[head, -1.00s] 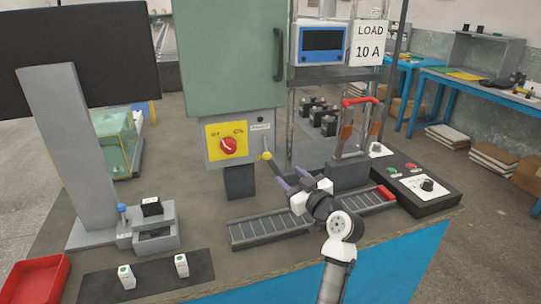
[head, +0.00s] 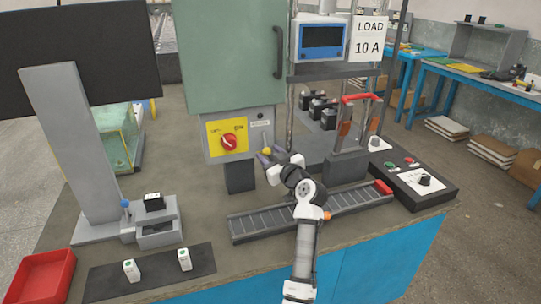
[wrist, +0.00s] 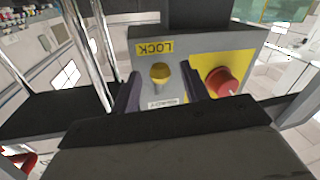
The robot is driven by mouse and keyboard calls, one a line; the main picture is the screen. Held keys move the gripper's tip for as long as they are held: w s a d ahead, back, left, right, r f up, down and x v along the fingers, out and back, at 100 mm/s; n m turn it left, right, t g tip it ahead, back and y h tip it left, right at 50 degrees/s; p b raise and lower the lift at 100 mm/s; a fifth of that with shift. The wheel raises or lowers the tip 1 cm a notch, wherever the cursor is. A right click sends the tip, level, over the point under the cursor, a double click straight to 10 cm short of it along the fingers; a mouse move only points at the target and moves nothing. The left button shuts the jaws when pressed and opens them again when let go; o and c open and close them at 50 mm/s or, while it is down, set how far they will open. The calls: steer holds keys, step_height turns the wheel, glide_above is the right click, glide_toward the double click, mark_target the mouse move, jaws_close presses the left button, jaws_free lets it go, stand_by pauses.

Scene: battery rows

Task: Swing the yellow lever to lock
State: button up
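The yellow lever (head: 267,151) is a round yellow knob on a short stem at the right side of a grey switch box (head: 212,152). In the wrist view the yellow knob (wrist: 160,72) sits between my fingers, with a gap on each side. The LOCK label (wrist: 157,48) appears upside down just above the knob there. My gripper (head: 269,155) is open at the knob, with one dark finger on either side; it also shows in the wrist view (wrist: 160,79). My fingers partly hide the lever in the head view.
A red rotary switch (head: 229,143) on a yellow plate is close beside the lever. A green cabinet (head: 225,55) stands above. A roller conveyor (head: 285,218) lies below my arm, and a grey block with a red handle (head: 361,98) is at right.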

steer(key=c, duration=0.9)
steer(key=shift+a, duration=0.1)
steer(key=m, duration=0.1)
steer(key=a+m+b, duration=0.1)
steer(key=m, duration=0.1)
steer(key=shift+s+a, duration=0.25)
steer(key=shift+s, duration=0.05)
steer(key=m, duration=0.2)
steer(key=a+m+t, duration=0.1)
steer(key=shift+s+r, duration=0.2)
steer(key=shift+r, duration=0.05)
steer(key=m, duration=0.1)
steer(key=a+m, duration=0.1)
steer(key=m, duration=0.1)
steer(key=shift+s+a+r+t+p, duration=0.1)
steer(key=shift+s+r+t+p, duration=0.05)
steer(key=shift+r+t+p, duration=0.2)
steer(key=shift+s+a+r+m+t+h+p, duration=0.1)
steer(key=shift+a+r+m+t+h+p, duration=0.15)
steer(key=shift+m+p, duration=0.55)
steer(key=shift+s+a+r+m+t+h+p, duration=0.15)
steer(key=shift+r+m+t+p, duration=0.2)
steer(key=shift+m, duration=1)
steer(key=shift+w+a+r+m+t+h+p, duration=0.15)
steer(key=shift+r+m+p, duration=0.25)
steer(key=shift+m, duration=0.65)
steer(key=shift+s, duration=0.1)
steer(key=o, duration=1)
